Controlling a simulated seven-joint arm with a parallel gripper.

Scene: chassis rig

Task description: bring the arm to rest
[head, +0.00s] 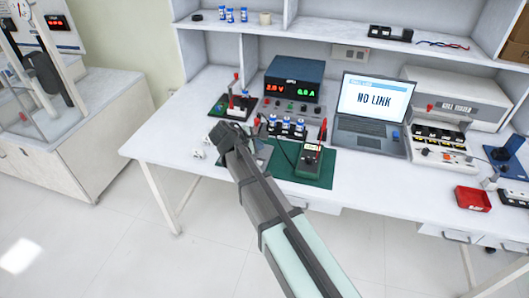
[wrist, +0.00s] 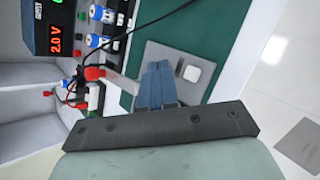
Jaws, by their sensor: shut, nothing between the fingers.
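My gripper (head: 226,138) is over the front left part of the workbench (head: 190,105) in the head view, with my arm reaching up from the bottom edge. In the wrist view its two blue-grey fingers (wrist: 157,84) are together with nothing between them. They show over a grey plate (wrist: 180,75) that bears a small white square and lies on a green mat (wrist: 207,40). My arm partly hides the plate in the head view, and the height of the fingertips above it is hard to tell.
A multimeter (head: 310,158) stands on the mat right of my arm. Behind are blue-and-white cells in a holder (head: 287,128), a power supply (head: 294,82) reading 2.0 V, and a laptop (head: 371,112) showing "NO LINK". A red lead (wrist: 95,74) is near my fingers. Floor in front is clear.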

